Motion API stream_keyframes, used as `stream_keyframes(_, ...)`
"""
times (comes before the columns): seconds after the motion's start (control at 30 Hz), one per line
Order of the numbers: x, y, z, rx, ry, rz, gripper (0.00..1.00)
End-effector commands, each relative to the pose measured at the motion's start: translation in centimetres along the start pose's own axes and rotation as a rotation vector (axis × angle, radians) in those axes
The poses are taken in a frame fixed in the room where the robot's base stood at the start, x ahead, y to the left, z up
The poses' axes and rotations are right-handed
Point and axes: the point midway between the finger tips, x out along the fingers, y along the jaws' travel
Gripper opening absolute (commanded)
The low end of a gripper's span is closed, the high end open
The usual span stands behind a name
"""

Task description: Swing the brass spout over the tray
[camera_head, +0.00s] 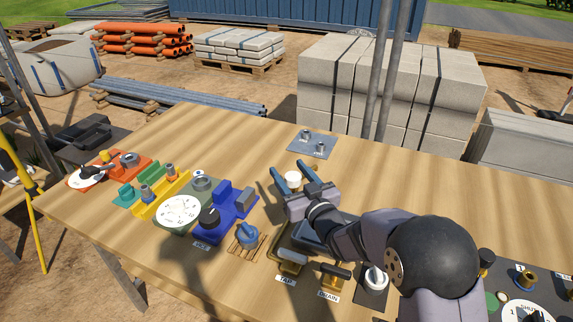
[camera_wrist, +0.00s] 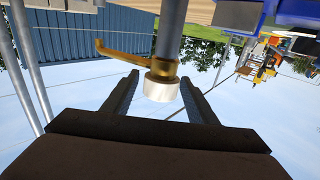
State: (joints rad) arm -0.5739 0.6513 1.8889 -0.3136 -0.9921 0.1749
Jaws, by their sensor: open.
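The brass spout (camera_wrist: 118,50) shows in the wrist view as a thin arm reaching left from a brass collar on a grey post. A white cap (camera_wrist: 160,88) sits at the post's end. The cap also shows between my fingers in the head view (camera_head: 292,178). My gripper (camera_wrist: 160,78) is open, with one finger on each side of the cap and collar; I see no clear contact. In the head view my gripper (camera_head: 286,166) is over the table's middle. The dark tray (camera_head: 290,239) lies nearer, partly hidden under my arm.
A blue vice (camera_head: 233,211) and a white dial (camera_head: 180,213) stand left of the tray. Valves labelled TAP (camera_head: 286,280) and DRAIN (camera_head: 328,296) are at the near edge. A grey plate with two posts (camera_head: 311,144) lies beyond my gripper.

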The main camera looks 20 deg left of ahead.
Motion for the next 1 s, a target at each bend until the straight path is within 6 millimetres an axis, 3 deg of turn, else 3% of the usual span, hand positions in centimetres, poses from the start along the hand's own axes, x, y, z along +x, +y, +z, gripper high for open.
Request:
stream_keyframes(0.27, 2.1, 0.0, -0.1, 0.001, 0.0, 0.001, 0.53)
stream_keyframes(0.63, 2.4, 0.0, 0.0, 0.001, 0.0, 0.001, 0.53)
stream_keyframes(0.8, 2.3, 0.0, 0.0, 0.001, 0.0, 0.001, 0.12)
stream_keyframes(0.87, 2.3, 0.0, 0.0, 0.001, 0.0, 0.001, 0.0)
stream_keyframes(1.0, 2.3, 0.0, 0.0, 0.0, 0.0, 0.001, 0.0)
